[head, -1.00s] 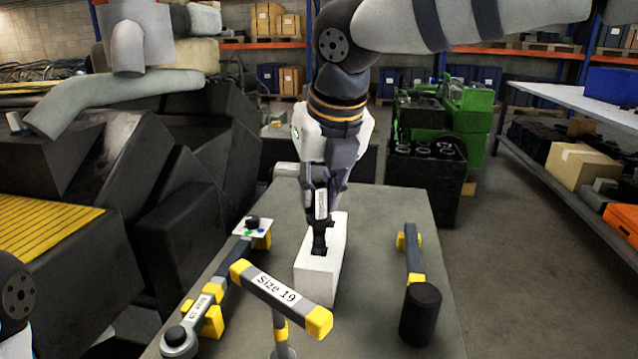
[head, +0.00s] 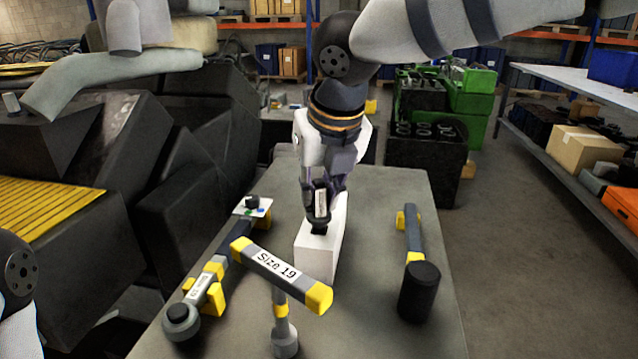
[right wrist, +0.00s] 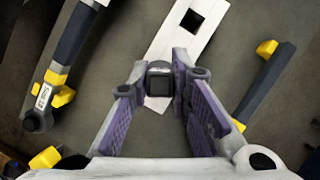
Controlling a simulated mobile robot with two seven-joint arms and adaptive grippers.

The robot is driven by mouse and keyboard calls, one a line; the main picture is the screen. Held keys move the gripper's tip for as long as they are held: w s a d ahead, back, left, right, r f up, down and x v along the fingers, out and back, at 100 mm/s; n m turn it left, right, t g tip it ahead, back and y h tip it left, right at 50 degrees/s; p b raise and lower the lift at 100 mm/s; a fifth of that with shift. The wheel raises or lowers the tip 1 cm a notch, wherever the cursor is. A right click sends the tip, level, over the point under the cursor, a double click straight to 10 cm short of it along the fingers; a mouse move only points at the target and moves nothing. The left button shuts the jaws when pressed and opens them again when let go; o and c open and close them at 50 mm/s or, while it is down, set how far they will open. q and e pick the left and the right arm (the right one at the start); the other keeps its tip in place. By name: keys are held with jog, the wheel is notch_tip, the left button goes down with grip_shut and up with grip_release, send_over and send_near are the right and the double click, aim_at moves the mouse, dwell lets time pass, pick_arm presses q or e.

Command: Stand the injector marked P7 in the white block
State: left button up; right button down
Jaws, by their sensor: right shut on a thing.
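My right gripper (head: 320,192) is shut on the injector (head: 320,204), a dark part with a white label too small to read. It is roughly upright at the near part of the white block (head: 315,262), with its dark lower end (head: 318,229) against the block's top in the picture. I cannot tell whether that end is in a hole or just above. In the right wrist view the injector (right wrist: 159,84) shows between the purple-padded fingers, and a square hole (right wrist: 191,21) is open farther along the white block (right wrist: 172,50). My left gripper is out of view.
A yellow-ended bar labelled Size 19 (head: 278,267) stands in front of the block. A wrench-like tool (head: 205,283) lies left on the grey table (head: 385,185). A black-headed mallet (head: 418,290) lies right. The table beyond the mallet is clear.

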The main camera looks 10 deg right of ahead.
jog(key=shift+f, duration=0.8)
jog(key=c, duration=1.4)
grip_release()
jog(key=v, duration=1.2)
